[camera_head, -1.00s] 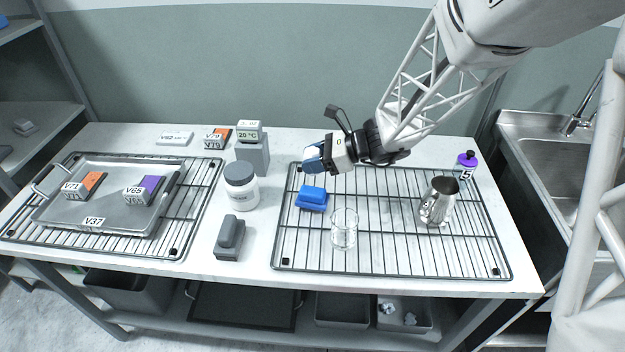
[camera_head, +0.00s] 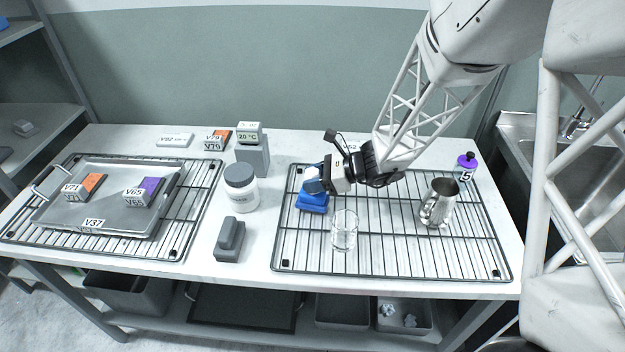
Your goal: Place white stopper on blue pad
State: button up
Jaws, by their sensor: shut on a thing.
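The blue pad (camera_head: 312,204) lies on the right wire rack, toward its left side. My gripper (camera_head: 316,180) is directly over the pad's upper part, pointing left and down. A small white piece (camera_head: 311,172) shows at the fingertips, which looks like the white stopper. The gripper is shut on it. The fingers hide most of it and part of the pad. I cannot tell whether the white piece touches the pad.
A clear glass beaker (camera_head: 344,230) stands just in front of the gripper on the rack (camera_head: 400,262). A metal pitcher (camera_head: 438,202) and a purple-topped bottle (camera_head: 466,166) are to the right. A white jar (camera_head: 241,188) and a grey block (camera_head: 229,240) stand left of the rack.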

jog(key=shift+f, duration=0.25)
jog(key=shift+f, duration=0.1)
jog(key=o, duration=0.9)
jog(key=shift+d+r, duration=0.1)
jog(key=shift+r, duration=0.1)
jog(key=shift+v, duration=5.9)
